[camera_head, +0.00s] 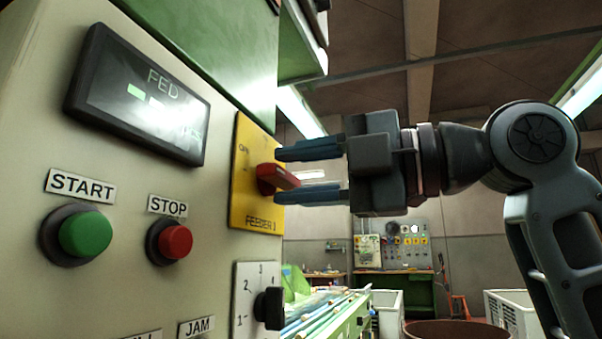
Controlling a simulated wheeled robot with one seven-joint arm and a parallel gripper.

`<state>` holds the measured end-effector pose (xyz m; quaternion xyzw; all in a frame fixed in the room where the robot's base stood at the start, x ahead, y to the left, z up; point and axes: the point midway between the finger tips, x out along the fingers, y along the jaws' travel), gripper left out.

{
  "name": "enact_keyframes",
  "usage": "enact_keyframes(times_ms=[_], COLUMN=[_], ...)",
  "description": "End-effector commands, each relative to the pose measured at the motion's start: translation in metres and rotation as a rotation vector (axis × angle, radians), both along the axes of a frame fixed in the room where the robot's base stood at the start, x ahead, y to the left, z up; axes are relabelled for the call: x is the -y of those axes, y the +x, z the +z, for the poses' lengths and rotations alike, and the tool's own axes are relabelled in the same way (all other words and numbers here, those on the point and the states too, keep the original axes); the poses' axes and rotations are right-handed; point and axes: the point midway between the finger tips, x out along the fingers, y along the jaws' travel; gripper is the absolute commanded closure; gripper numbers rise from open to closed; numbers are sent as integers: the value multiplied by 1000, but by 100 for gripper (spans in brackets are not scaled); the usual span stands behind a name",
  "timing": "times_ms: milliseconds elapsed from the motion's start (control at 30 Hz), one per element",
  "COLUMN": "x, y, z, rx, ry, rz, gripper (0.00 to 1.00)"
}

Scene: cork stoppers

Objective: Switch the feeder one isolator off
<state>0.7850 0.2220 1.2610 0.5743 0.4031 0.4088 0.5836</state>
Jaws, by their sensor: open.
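The feeder one isolator is a red rotary handle (272,179) on a yellow plate (243,196) at the right edge of the control panel. The plate reads "FEEDER 1" at the bottom and has a small position mark at its upper left, too small to read surely. The handle sticks out to the right, with its outer end tilted slightly down. My gripper (281,176) comes from the right with its jaws open, one finger above the handle and one below. The handle's outer end lies between the fingertips; I cannot tell whether either finger touches it.
The panel also carries a green START button (86,234), a red STOP button (175,242), a dark display (138,95) and a black selector knob (270,308) below the isolator. White crates (388,312) and a brown round container (458,332) stand beyond, lower right.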

Motion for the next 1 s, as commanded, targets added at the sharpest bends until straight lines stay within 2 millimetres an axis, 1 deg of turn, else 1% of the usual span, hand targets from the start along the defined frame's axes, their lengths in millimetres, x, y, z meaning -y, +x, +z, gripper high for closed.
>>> enact_keyframes(times_ms=[67, 167, 267, 500, 600, 733, 1000], x=[1, 7, 20, 56, 67, 73, 74], y=[0, -2, -6, -20, -23, -26, -27], z=[0, 1, 0, 0, 0, 0, 0], rx=[0, 0, -1, 0, 0, 0, 0], ry=[1, 1, 1, 0, 0, 0, 0], rz=[-1, -2, -3, -2, -2, 0, 0], gripper=[60, 60, 60, 60, 60, 60, 60])
